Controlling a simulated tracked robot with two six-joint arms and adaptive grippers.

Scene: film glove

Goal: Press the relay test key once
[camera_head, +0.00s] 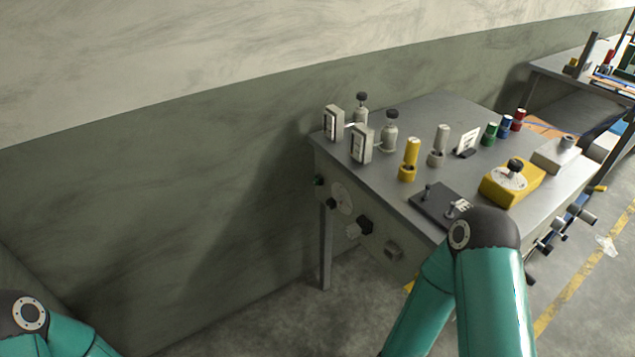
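A black plate with small upright metal parts and a white label (440,204) lies near the front edge of the grey workbench (452,112). It may be the relay test key, but its label is too small to read. My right arm's teal link and dark joint stand in front of the bench and cover part of the view beside the plate. Only a joint and link of my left arm show at the bottom left, away from the bench. Neither gripper is in view.
The bench carries two meter boxes (361,144), a yellow dial box (512,182), a yellow post (409,160), a grey post (439,146), a white card (466,142) and coloured terminals (506,126). Knobs (360,226) stick out of its side. A second table (560,66) stands behind right.

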